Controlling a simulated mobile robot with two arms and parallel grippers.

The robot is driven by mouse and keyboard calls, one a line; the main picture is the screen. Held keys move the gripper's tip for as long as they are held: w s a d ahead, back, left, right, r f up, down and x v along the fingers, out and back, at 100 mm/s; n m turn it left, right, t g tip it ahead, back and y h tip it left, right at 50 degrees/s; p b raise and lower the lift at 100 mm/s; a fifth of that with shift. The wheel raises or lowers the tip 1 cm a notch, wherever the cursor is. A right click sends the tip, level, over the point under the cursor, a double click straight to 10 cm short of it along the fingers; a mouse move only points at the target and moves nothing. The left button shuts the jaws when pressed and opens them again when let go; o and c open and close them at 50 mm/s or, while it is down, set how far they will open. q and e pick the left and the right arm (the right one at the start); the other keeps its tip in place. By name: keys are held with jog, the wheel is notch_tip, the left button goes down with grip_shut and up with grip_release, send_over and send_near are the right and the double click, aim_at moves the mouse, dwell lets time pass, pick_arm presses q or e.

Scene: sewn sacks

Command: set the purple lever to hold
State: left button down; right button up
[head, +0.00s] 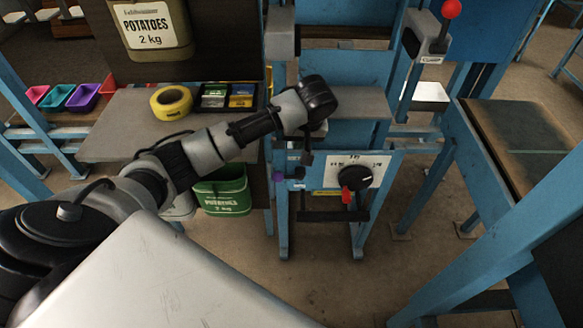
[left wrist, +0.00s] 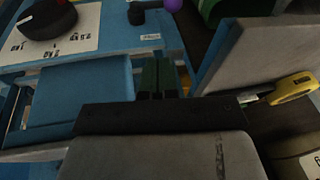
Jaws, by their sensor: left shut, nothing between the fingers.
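The purple lever's round purple knob (head: 278,176) shows at the left of the blue panel below the grey shelf. In the left wrist view the purple knob (left wrist: 173,5) is at the top edge, partly cut off, joined by a dark arm to a black pivot (left wrist: 138,12). A small white label (left wrist: 150,37) is beside it, too small to read. My left gripper (head: 307,160) points down in front of the panel, just right of the knob and apart from it. Its dark fingers (left wrist: 157,78) are together and empty. My right gripper is out of view.
A red-knobbed clamp lever (head: 451,9) stands higher up.

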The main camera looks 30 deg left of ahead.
pick_arm(q)
jog(key=b, duration=0.1)
send_over(283, 177)
jog(key=w+d, duration=0.1)
jog(key=w, duration=0.1)
jog(key=f, duration=1)
jog(key=shift+s+d+f, duration=0.1)
jog(key=shift+s, duration=0.1)
jog(key=shift+s+a+f, duration=0.2)
jog(key=shift+s+f, duration=0.05)
jog(key=shift+f, duration=0.25)
jog(key=shift+s+a+f, duration=0.15)
jog(key=shift+s+f, duration=0.1)
jog(key=shift+f, duration=0.25)
jog(key=shift+s+a+f, duration=0.2)
jog(key=shift+s+f, duration=0.05)
jog(key=shift+f, duration=0.2)
